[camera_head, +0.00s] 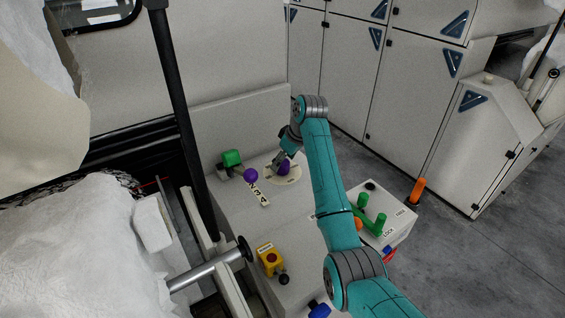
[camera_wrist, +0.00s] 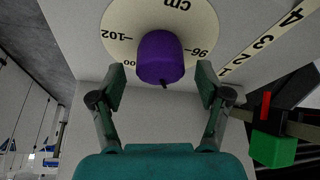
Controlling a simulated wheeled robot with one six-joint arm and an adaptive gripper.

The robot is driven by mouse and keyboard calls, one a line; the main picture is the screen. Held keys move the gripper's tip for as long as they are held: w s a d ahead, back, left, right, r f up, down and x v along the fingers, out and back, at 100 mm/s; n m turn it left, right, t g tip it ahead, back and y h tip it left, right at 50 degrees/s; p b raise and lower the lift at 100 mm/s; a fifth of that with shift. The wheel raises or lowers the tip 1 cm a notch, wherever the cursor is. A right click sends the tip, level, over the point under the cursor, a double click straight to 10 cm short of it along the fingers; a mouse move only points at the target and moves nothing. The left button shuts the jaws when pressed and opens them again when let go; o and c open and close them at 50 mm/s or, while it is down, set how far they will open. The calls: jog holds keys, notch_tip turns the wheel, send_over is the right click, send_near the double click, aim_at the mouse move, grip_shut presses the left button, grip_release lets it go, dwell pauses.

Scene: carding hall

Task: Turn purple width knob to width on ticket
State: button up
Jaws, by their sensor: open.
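The purple knob (camera_wrist: 160,57) stands on a round cream dial (camera_wrist: 117,22) marked "cm", with 102 on the left and 96 on the right in the wrist view. A small dark mark shows at the knob's lower edge. My gripper (camera_wrist: 162,86) is open, with one finger to each side of the knob's near end and gaps between. Nothing is held. I cannot make out a ticket with a readable width.
A yellow box with a red button (camera_head: 270,260) is nearer. A box with green handles (camera_head: 398,226) stands right of my arm. White fibre (camera_head: 75,250) fills the left.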

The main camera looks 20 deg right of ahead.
jog(key=shift+w+a+f, duration=0.15)
jog(key=shift+w+f, duration=0.05)
jog(key=shift+f, duration=0.4)
jog(key=c, duration=1.2)
jog(key=shift+o, duration=0.2)
jog(key=shift+m, duration=0.3)
jog(key=m+h, duration=0.2)
jog(key=m, duration=0.3)
jog(key=shift+t, duration=0.4)
jog(key=m+h, duration=0.1)
jog(key=m, duration=0.2)
jog(key=m+h, duration=0.1)
jog(key=m, duration=0.2)
jog(key=shift+h, duration=0.3)
